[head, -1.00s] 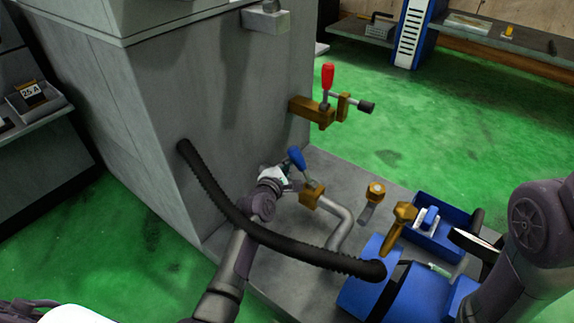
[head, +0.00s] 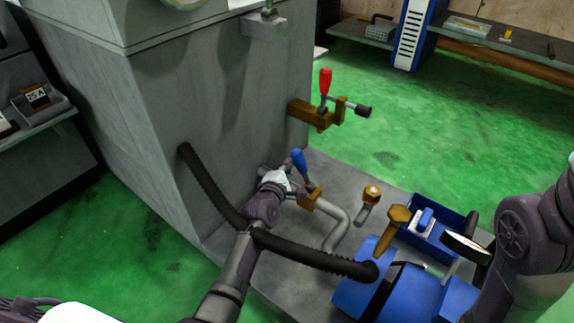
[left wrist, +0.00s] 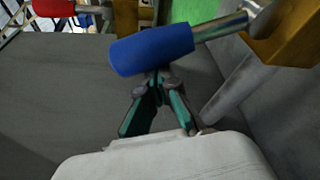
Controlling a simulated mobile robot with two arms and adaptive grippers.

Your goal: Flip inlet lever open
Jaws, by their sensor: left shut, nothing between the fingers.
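The inlet lever has a blue handle (head: 299,160) on a metal stem and sits on a brass valve body (head: 311,198) on the bent grey pipe. The handle leans up and to the left in the head view. In the left wrist view the blue handle (left wrist: 152,50) lies across the upper middle, with brass (left wrist: 292,35) at upper right. My left gripper (head: 288,179) is shut and empty, close to the lever's left side. In the wrist view its fingertips (left wrist: 158,80) meet just below the handle; I cannot tell if they touch it. My right gripper is not in view.
A red-handled valve (head: 325,82) projects from the grey cabinet (head: 230,105). A brass-topped fitting (head: 370,195) and blue tray (head: 455,232) stand right of the pipe.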

